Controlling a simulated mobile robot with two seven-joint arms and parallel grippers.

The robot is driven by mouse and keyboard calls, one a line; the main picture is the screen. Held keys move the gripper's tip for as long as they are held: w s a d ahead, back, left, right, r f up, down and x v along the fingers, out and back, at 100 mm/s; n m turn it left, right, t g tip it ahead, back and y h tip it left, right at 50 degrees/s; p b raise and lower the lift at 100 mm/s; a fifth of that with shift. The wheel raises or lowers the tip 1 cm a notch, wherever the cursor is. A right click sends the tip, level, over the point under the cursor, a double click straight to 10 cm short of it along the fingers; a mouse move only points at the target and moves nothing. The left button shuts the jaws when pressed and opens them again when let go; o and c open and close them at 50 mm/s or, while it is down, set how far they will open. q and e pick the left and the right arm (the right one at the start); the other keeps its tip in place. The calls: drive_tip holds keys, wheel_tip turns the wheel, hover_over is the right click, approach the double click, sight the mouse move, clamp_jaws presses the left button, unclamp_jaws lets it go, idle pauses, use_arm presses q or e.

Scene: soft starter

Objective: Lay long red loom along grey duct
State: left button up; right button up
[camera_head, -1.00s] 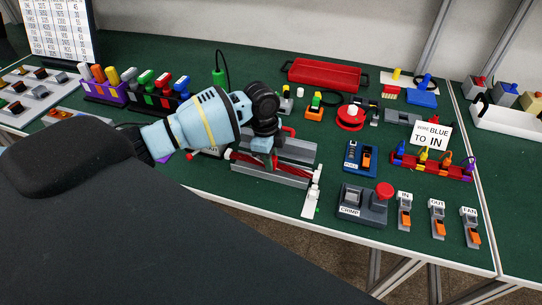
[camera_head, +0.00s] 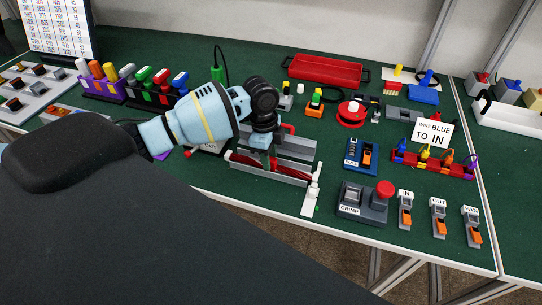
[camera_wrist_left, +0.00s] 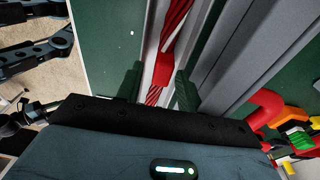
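The long red loom (camera_head: 285,171) is a twisted red bundle lying lengthwise at the grey duct (camera_head: 292,147), near the table's front edge. In the left wrist view the loom (camera_wrist_left: 174,25) has a plain red band and runs beside the grey duct wall (camera_wrist_left: 232,50). My left gripper (camera_head: 270,160) points down over the loom's left part. In the left wrist view its two dark fingers (camera_wrist_left: 160,88) stand on either side of the loom, with a small gap showing, so it looks open. The gripper hides part of the loom. My right gripper is not in view.
A white piece (camera_head: 311,200) stands at the duct's right end. The crimp unit (camera_head: 362,203) with a red button and a blue block (camera_head: 360,156) stand to the right. A red tray (camera_head: 325,71) lies behind.

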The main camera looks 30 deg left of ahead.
use_arm(q)
drive_tip(key=r, duration=0.6)
drive_tip(key=shift+s+a, duration=0.15)
drive_tip(key=shift+a, duration=0.15)
drive_tip(key=shift+r, duration=0.3)
drive_tip(key=shift+a+r, duration=0.15)
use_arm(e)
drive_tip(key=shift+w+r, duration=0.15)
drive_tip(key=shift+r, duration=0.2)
